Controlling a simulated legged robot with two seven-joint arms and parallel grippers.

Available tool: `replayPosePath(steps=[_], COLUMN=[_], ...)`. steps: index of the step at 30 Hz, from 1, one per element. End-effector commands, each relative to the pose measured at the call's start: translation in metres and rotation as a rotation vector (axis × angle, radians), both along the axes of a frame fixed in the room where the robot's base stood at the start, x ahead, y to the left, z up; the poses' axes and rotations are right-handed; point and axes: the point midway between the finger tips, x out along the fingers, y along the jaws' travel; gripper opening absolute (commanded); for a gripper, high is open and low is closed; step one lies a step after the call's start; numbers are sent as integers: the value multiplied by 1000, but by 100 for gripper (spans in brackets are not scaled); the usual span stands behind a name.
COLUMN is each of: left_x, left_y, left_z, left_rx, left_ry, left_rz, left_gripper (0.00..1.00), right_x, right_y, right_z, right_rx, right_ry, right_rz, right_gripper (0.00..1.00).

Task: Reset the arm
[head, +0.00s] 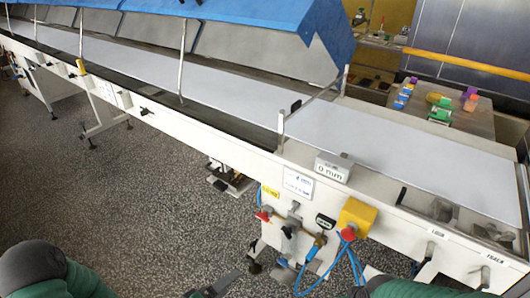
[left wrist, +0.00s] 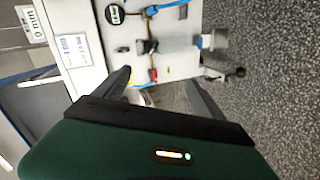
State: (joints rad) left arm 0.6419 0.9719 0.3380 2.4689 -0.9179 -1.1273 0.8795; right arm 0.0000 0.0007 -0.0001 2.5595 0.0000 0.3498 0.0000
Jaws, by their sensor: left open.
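My left gripper (head: 216,287) shows as dark fingers at the bottom edge of the head view, low in front of the machine, over the speckled floor. In the left wrist view its two dark fingers (left wrist: 160,92) are spread apart with nothing between them. Beyond them is the white machine side with its valve and blue hoses. A green and black part of my left arm (head: 45,272) shows at the lower left of the head view. A green part of my right arm (head: 395,289) shows at the bottom right, but no right gripper fingers can be made out.
A long white conveyor belt (head: 400,147) runs across the machine under a blue cover (head: 250,12). A yellow box (head: 356,217), valves and blue hoses (head: 318,250) stick out from its front. A table (head: 477,121) with small coloured items stands behind. Open speckled floor (head: 110,210) lies left.

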Motion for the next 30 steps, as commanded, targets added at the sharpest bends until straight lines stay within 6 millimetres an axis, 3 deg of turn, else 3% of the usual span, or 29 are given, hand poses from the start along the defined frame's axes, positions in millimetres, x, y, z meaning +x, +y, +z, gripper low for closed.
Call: replayPosePath(steps=[1, 7, 10, 13, 15, 19, 23, 30], left_x=[0, -5, -11, -25, -44, -85, -105, -107], left_y=[4, 39, 65, 91, 102, 94, 84, 83], left_z=[8, 22, 48, 100, 147, 206, 222, 220], left_rx=[80, 484, 703, 922, 1034, 1085, 1069, 1066], left_ry=[12, 100, 165, 255, 332, 441, 481, 487], left_rz=[-20, -105, -151, -204, -250, -351, -412, -420], left_gripper=[80, 80, 80, 80, 80, 80, 80, 80], right_x=[0, 0, 0, 1, 1, 1, 1, 1], right_y=[0, 0, 0, 0, 0, 0, 0, 0], right_z=[13, 48, 72, 103, 127, 152, 156, 152], right_rx=[0, 0, 0, 0, 0, 0, 0, 0], right_ry=[0, 0, 0, 0, 0, -1, 0, 1], right_rz=[0, 0, 0, 0, 0, 0, 0, 0], right_gripper=[33, 33, 33, 33, 33, 33, 33, 33])
